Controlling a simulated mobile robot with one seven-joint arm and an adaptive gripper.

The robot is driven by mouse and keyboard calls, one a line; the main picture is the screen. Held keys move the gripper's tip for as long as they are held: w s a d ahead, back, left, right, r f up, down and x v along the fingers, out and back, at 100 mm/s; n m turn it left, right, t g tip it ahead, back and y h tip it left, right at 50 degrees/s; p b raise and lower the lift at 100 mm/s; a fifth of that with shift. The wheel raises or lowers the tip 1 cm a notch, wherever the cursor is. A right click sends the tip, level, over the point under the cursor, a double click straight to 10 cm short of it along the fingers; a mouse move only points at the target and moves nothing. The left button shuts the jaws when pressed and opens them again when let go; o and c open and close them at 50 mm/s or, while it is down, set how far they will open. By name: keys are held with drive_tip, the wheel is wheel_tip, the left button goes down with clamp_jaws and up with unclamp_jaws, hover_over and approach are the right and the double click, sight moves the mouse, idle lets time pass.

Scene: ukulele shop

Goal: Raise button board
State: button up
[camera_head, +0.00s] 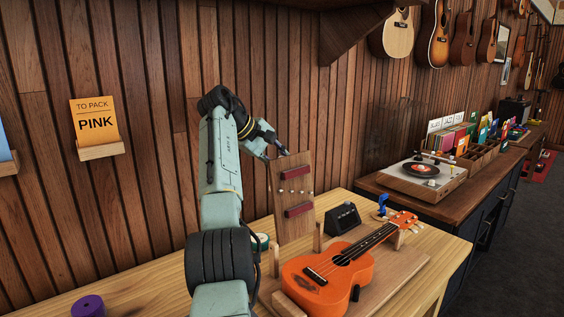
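The button board (305,176) is a flat brown wooden panel with two dark red bars and a row of small pale knobs between them. It stands nearly upright on the light wooden table (375,206), at the back of a wooden base. My gripper (281,151) is at the board's top left corner, pointing right and down. It is small in view and partly dark, so I cannot tell whether its fingers touch the board or are closed on its edge. My arm comes up from the front and hides the table left of the board.
An orange ukulele (345,272) lies on a wooden cradle right of the board. A black device (342,219) and a blue clamp-like item (382,206) stand behind it. A purple roll (88,307) is at the front left. A turntable (421,175) sits on the dark counter.

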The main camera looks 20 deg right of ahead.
drive_tip(key=o, duration=0.5)
drive_tip(key=v, duration=0.7)
drive_tip(key=shift+a, duration=0.25)
drive_tip(key=shift+r, duration=0.1)
